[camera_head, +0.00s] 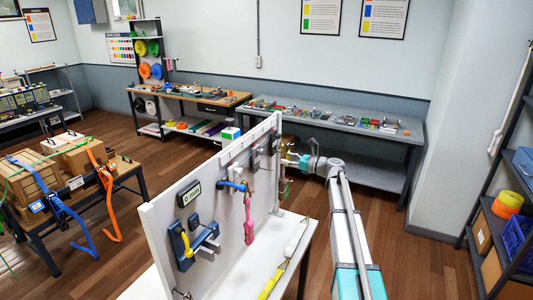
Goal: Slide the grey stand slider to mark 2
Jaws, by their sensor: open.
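An upright white panel (160,222) stands on a white bench in the middle of the view. Small fittings are mounted along its face, among them a grey bar-like part (207,238) beside a blue and yellow fitting (183,242) near the front. Grey fittings (256,157) also show farther back. I cannot tell which is the stand slider, and no mark 2 is legible. My gripper (286,161) is at the far end of the panel, pointing left towards its face. It is small in view and its fingers are hard to make out. It appears to hold nothing.
A pink-handled tool (249,222) hangs on the panel. A yellow and white tool (284,260) lies along the bench (238,283). A table with strapped boxes (85,158) is at left, a grey workbench (350,133) behind, and shelving (505,150) at right.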

